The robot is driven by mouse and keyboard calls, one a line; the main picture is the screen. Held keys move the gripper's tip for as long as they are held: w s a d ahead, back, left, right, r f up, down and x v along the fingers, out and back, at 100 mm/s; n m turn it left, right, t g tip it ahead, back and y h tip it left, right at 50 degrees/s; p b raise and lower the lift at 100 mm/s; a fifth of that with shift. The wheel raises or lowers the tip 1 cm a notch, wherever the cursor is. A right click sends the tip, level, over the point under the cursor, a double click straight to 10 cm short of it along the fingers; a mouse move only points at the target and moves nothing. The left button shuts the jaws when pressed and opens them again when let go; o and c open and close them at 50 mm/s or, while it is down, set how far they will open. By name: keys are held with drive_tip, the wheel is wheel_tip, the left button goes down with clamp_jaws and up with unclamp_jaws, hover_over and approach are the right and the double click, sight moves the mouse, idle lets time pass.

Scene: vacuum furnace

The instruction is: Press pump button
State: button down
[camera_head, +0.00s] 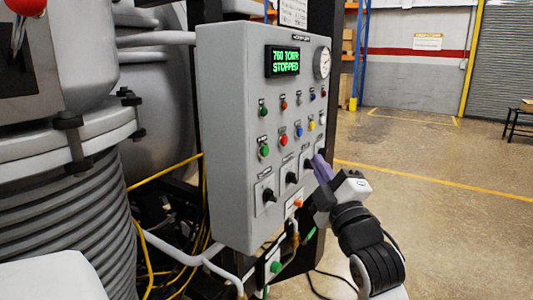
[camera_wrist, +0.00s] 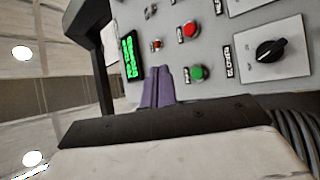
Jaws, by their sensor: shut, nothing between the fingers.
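The grey control panel (camera_head: 232,120) stands upright at the centre of the head view. Its display (camera_head: 285,60) reads "760 TORR STOPPED". A larger green button (camera_head: 264,151) and red button (camera_head: 284,140) sit mid-panel; the labels are too small to read, so I cannot tell which is the pump button. A green button (camera_wrist: 197,72) and red button (camera_wrist: 190,30) also show in the wrist view. My gripper (camera_head: 318,160), with purple fingers, is in front of the panel's lower right. In the wrist view its fingers (camera_wrist: 158,75) are together and empty, left of the green button.
Black rotary knobs (camera_head: 269,195) line the panel's lower part, and a round gauge (camera_head: 322,62) is at its top right. A ribbed furnace vessel (camera_head: 90,190) stands left, with yellow cables (camera_head: 150,180) between. Open floor (camera_head: 430,170) lies to the right.

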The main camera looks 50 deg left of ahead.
sight(265, 151)
drive_tip(key=s+a+p, duration=0.2)
drive_tip(key=a+p, duration=0.2)
drive_tip(key=a, duration=0.4)
drive_tip(key=shift+a, duration=0.3)
drive_tip(key=shift+s+a, duration=0.1)
drive_tip(key=shift+a, duration=0.05)
idle(1.9)
drive_tip(key=shift+s+a, duration=0.1)
drive_tip(key=shift+a, duration=0.2)
drive_tip(key=shift+a, duration=0.35)
idle(0.8)
drive_tip(key=shift+d, duration=0.1)
drive_tip(key=shift+d+b, duration=0.5)
drive_tip(key=shift+d, duration=0.15)
